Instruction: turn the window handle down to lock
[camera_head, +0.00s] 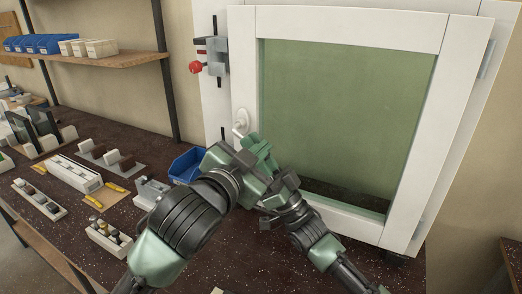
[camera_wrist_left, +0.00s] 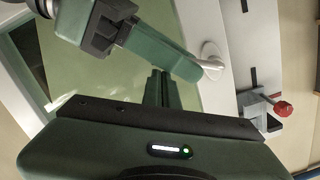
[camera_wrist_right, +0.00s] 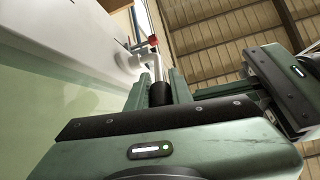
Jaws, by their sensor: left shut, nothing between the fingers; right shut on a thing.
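The white window handle (camera_head: 241,121) sits on the left stile of the white window frame (camera_head: 245,60). It also shows in the left wrist view (camera_wrist_left: 211,52) and the right wrist view (camera_wrist_right: 128,60). My right gripper (camera_head: 257,146) is shut on the handle's lever, its fingers (camera_wrist_right: 162,90) around the lever's free end. The gripper hides part of the lever, so its exact angle is hard to tell. My left gripper (camera_wrist_left: 160,90) is shut and empty, close beside the right gripper and apart from the handle; its fingertips are not clear in the head view.
A grey clamp with a red knob (camera_head: 195,67) is mounted left of the window, above the handle. A blue bin (camera_head: 187,165) and several small fixtures stand on the dark bench (camera_head: 90,125) to the left. My two arms cross closely below the handle.

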